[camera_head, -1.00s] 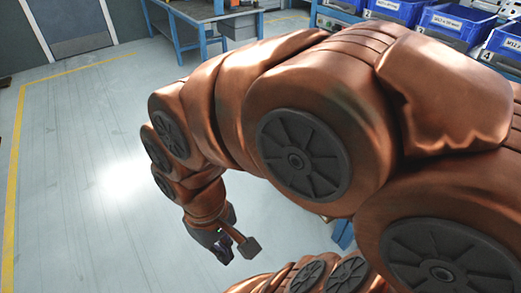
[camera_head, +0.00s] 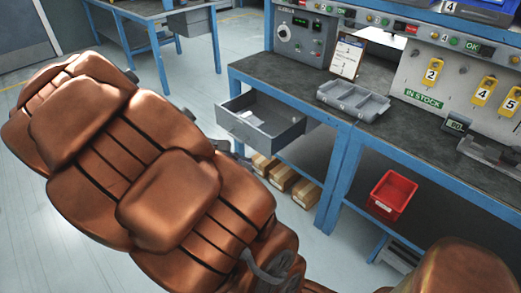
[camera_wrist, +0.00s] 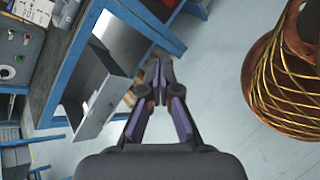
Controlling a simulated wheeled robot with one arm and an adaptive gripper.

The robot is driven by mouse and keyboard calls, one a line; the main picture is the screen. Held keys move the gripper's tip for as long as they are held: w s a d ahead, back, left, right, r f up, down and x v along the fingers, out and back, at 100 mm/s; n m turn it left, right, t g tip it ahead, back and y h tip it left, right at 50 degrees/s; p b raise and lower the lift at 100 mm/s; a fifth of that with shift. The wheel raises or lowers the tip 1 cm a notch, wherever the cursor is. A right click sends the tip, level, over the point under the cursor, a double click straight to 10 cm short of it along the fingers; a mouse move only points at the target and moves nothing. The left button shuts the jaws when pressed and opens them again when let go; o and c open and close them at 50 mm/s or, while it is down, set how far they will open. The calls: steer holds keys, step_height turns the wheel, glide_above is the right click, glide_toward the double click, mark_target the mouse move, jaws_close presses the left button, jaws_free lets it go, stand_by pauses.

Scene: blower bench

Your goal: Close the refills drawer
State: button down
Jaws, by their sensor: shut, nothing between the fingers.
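A grey drawer (camera_head: 258,128) stands pulled out under the left end of the blue bench in the head view, with a small white item inside. I see no readable label on it. In the wrist view the open drawer (camera_wrist: 98,108) is left of my gripper (camera_wrist: 158,68), its front panel turned towards the gripper's side. My gripper is shut and empty, its tips close together. In the picture they lie a little to the right of the drawer; I cannot tell the exact gap, but no contact shows. In the head view my arm hides most of the gripper.
The blue bench (camera_head: 345,118) carries a grey divided tray (camera_head: 353,100), a card stand (camera_head: 347,57) and a control panel. A red bin (camera_head: 392,195) is under its right part. Floor left of the drawer is clear.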

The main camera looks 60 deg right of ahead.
steer(key=w+d+f+n+g+h+b, duration=0.1)
steer(key=w+d+f+n+h+b, duration=0.3)
steer(key=w+d+f+b, duration=0.25)
steer(key=n+t+h+b, duration=0.3)
steer(key=n+h+b, duration=0.2)
steer(key=n, duration=0.3)
glide_toward(266, 136)
steer(key=b+x, duration=0.3)
steer(key=x, duration=0.4)
steer(key=shift+d, duration=0.15)
steer(key=shift+d, duration=0.1)
